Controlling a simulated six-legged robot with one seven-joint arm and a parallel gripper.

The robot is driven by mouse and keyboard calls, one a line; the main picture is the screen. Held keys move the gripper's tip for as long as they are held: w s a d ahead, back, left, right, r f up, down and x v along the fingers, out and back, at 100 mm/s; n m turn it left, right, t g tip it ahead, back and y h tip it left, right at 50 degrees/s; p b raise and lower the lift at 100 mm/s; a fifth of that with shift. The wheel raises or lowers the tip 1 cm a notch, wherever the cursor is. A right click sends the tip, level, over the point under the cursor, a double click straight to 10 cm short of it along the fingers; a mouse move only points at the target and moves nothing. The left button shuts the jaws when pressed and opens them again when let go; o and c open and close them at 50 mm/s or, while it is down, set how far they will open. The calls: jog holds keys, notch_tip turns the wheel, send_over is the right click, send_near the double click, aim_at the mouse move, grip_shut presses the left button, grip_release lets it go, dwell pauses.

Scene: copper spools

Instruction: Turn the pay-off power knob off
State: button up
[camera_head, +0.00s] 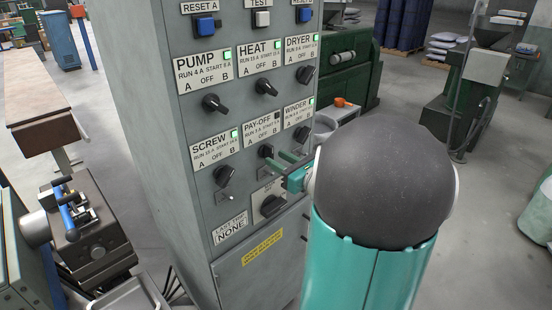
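The pay-off knob (265,151) is a black rotary knob under the PAY-OFF label (262,129) on a grey control cabinet. The small lamp on that label looks dark. My gripper (277,158) is in front of the panel, with its two green fingers pointing left at the pay-off knob. The fingers look parted, and their tips are beside the knob's lower right. I cannot tell whether they touch it. The fingers partly cover the area around the knob, and its exact pointing direction is too small to read.
The screw knob (223,176) is to the left and the winder knob (301,134) to the right. The heat knob (266,88) is above, and a larger black switch (272,206) is below. The other labels show green lamps. A green machine (350,68) stands behind.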

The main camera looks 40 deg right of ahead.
jog(key=s, duration=1.2)
jog(key=shift+d, duration=0.15)
jog(key=w+a+f+n+g+y, duration=0.15)
jog(key=a+n+g+y, duration=0.3)
jog(key=a+n, duration=0.5)
jog(key=w+a+n+g+y, duration=0.25)
jog(key=a+n+g, duration=0.3)
jog(key=a, duration=0.75)
jog(key=s+a+n+g+h, duration=0.1)
jog(key=s+a+n+h, duration=0.2)
jog(key=n, duration=0.7)
jog(key=s+a+r+n+g+h, duration=0.1)
jog(key=s+a+n+h, duration=0.2)
jog(key=n, duration=0.7)
jog(key=a+h, duration=0.1)
jog(key=a, duration=0.1)
jog(key=shift+a+n+h, duration=0.3)
jog(key=shift+a, duration=0.1)
